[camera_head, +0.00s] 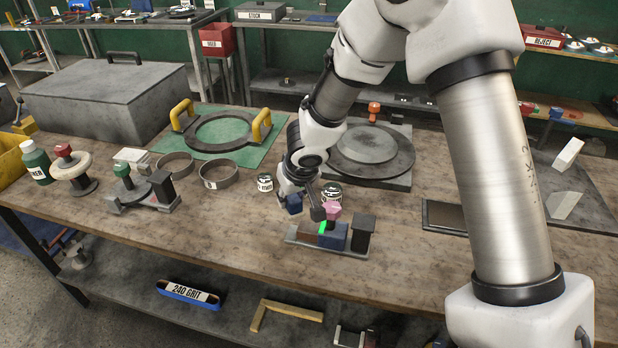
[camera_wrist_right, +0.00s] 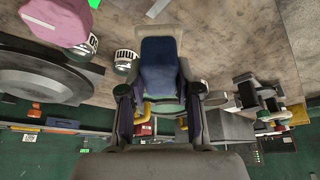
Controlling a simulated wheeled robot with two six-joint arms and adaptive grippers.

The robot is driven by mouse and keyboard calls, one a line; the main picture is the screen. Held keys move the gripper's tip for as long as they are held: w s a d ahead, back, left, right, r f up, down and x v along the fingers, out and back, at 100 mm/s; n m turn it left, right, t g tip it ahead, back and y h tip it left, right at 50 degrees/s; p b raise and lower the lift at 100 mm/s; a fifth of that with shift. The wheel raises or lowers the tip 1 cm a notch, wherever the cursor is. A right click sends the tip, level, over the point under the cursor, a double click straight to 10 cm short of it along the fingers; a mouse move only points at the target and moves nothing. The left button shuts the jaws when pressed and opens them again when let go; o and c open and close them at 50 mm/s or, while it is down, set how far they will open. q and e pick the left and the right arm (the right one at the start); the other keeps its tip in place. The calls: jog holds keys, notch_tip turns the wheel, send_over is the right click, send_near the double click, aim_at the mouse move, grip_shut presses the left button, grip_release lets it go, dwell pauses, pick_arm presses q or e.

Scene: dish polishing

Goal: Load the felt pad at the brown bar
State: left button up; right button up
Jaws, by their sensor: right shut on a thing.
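My right gripper (camera_head: 299,204) is above the bench, just left of and above a small metal rack (camera_head: 342,250). In the right wrist view its two fingers (camera_wrist_right: 160,98) are shut on a dark blue block (camera_wrist_right: 160,62); the block also shows in the head view (camera_head: 294,203). I cannot tell whether this block is the felt pad. On the rack are a brown bar (camera_head: 306,230) at the left, a blue bar (camera_head: 333,238) and a dark upright block (camera_head: 361,231). A bright green mark (camera_head: 323,228) lies by the brown bar. A pink knob-like piece (camera_head: 331,208) stands above the bars. My left gripper is out of view.
Two metal rings (camera_head: 219,176) and a green-knobbed fixture (camera_head: 140,190) are to the left. The bench in front of the rack is narrow and clear.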

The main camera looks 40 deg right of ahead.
jog(key=shift+s+d+r, duration=0.6)
jog(key=shift+d+r, duration=0.15)
jog(key=shift+r, duration=0.05)
jog(key=shift+s+d, duration=0.15)
jog(key=shift+s, duration=0.05)
jog(key=b+x, duration=0.1)
jog(key=x, duration=0.1)
jog(key=s+b+x, duration=0.1)
jog(key=b+x, duration=0.1)
jog(key=shift+w+d+f, duration=0.15)
jog(key=shift+d+f, duration=0.1)
jog(key=shift+f, duration=0.3)
jog(key=shift+a+f+b, duration=0.15)
jog(key=shift+f+b, duration=0.55)
jog(key=shift+b, duration=0.05)
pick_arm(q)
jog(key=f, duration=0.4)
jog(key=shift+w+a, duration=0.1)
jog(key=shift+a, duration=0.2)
pick_arm(e)
jog(key=shift+f, duration=0.1)
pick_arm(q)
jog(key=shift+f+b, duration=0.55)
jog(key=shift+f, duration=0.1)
pick_arm(e)
jog(key=shift+f, duration=0.45)
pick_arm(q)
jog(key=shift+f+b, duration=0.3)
pick_arm(e)
jog(key=shift+f, duration=0.1)
